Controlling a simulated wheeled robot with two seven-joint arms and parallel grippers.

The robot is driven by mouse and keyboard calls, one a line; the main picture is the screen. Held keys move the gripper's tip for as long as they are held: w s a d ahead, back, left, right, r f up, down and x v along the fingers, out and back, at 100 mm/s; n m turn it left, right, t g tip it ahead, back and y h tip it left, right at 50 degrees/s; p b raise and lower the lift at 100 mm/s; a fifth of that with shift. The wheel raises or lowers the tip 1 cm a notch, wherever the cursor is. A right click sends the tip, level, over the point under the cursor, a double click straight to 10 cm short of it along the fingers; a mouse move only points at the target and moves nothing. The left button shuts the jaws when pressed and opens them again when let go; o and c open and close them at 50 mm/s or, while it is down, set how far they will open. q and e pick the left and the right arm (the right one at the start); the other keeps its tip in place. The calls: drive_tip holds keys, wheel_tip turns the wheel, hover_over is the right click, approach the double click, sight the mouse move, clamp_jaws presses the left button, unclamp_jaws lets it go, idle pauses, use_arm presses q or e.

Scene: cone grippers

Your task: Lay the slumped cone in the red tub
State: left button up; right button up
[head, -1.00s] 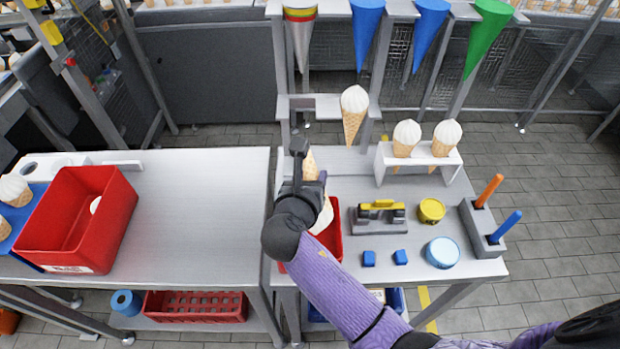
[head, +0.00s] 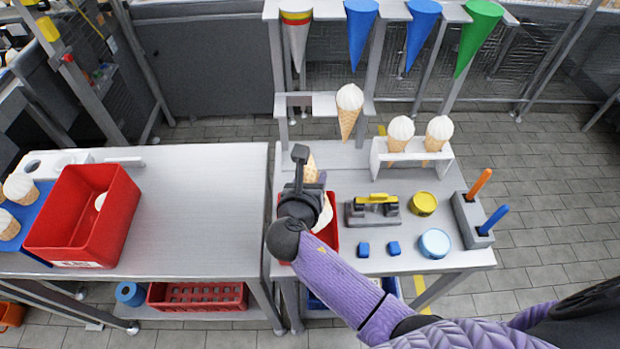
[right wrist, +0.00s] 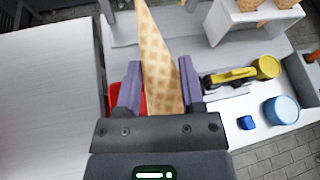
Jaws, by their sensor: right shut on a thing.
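My right gripper (head: 306,188) is over the back-left part of the right table. In the right wrist view its purple fingers (right wrist: 160,88) are shut on a tan waffle cone (right wrist: 156,55), whose narrow end points away from the wrist. The cone's tip (head: 309,168) shows past the gripper in the head view. A white scoop (head: 326,213) shows beside the wrist; I cannot tell whether it belongs to the held cone. A small red tub (head: 328,236) lies below, mostly hidden by my arm. My left gripper is not in view.
A larger red bin (head: 119,232) with a pale thing inside stands on the left table (head: 205,210). A white rack (head: 378,160) with cones, a grey-yellow device (head: 372,212), a yellow tin (head: 423,204), a blue-lidded tin (head: 434,243) and two blue blocks stand right of the tub.

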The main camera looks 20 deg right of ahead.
drive_tip(key=shift+f, duration=0.35)
drive_tip(key=shift+r, duration=0.15)
drive_tip(key=o, duration=1)
drive_tip(key=shift+s+a+r+p, duration=0.15)
drive_tip(key=shift+s+r+p, duration=0.1)
drive_tip(key=shift+p, duration=0.2)
use_arm(q)
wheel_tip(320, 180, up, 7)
drive_tip(key=p, duration=0.6)
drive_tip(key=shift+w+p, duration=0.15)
drive_tip(key=shift+p, duration=0.2)
use_arm(e)
drive_tip(key=v, duration=0.9)
drive_tip(key=shift+s+a, duration=0.1)
drive_tip(key=shift+s, duration=0.05)
